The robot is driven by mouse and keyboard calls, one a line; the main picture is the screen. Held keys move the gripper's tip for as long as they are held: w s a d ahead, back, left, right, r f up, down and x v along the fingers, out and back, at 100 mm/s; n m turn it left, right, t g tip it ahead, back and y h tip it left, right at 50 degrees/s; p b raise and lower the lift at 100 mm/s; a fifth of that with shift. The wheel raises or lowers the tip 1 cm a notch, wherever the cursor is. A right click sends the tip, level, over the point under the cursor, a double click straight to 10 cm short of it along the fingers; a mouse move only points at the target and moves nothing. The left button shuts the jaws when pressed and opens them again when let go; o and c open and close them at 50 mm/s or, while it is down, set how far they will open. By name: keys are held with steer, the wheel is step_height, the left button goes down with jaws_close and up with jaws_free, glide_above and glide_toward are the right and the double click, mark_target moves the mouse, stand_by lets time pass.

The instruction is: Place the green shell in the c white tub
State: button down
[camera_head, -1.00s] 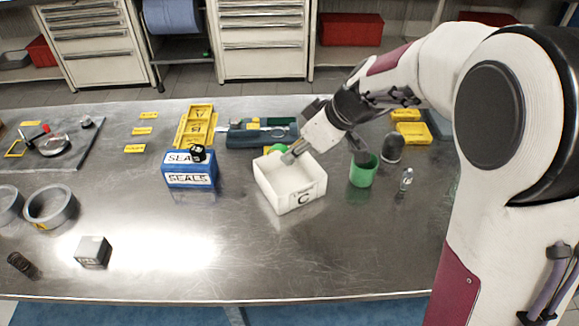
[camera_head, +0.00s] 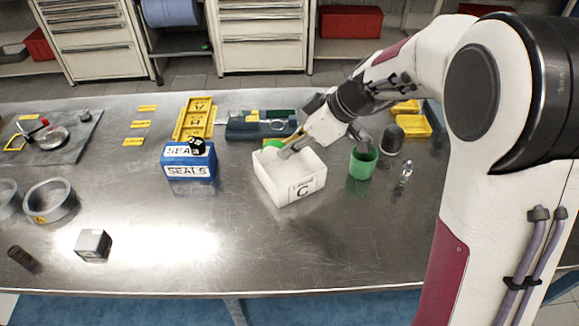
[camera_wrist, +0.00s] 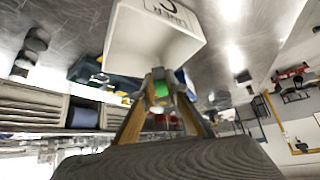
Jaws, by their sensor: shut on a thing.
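The white tub (camera_head: 306,190) marked C stands on the metal bench near the middle. It also shows in the wrist view (camera_wrist: 143,48), at the top. My gripper (camera_head: 281,151) is at the tub's far left rim, tilted down. In the wrist view my gripper (camera_wrist: 160,84) is shut on a small green piece, the green shell (camera_wrist: 161,90). The shell shows partly in the head view (camera_head: 273,143), by the far rim. I cannot tell whether it is inside the rim or just behind it.
A green cup (camera_head: 361,168) stands right of the tub, with a small clear-and-metal item (camera_head: 406,172) beside it. A blue SEALS box (camera_head: 190,162) is to the left. A dark blue-green case (camera_head: 250,128) lies behind. The bench front is mostly clear.

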steer(key=shift+f, duration=2.6)
steer(key=shift+f, duration=0.1)
steer(key=shift+f, duration=1.8)
steer(key=c, duration=2.4)
jaws_free()
steer(key=shift+f, duration=0.15)
steer(key=shift+o, duration=0.5)
steer(key=shift+r, duration=0.2)
steer(key=v, duration=1.2)
steer(key=shift+s, duration=0.1)
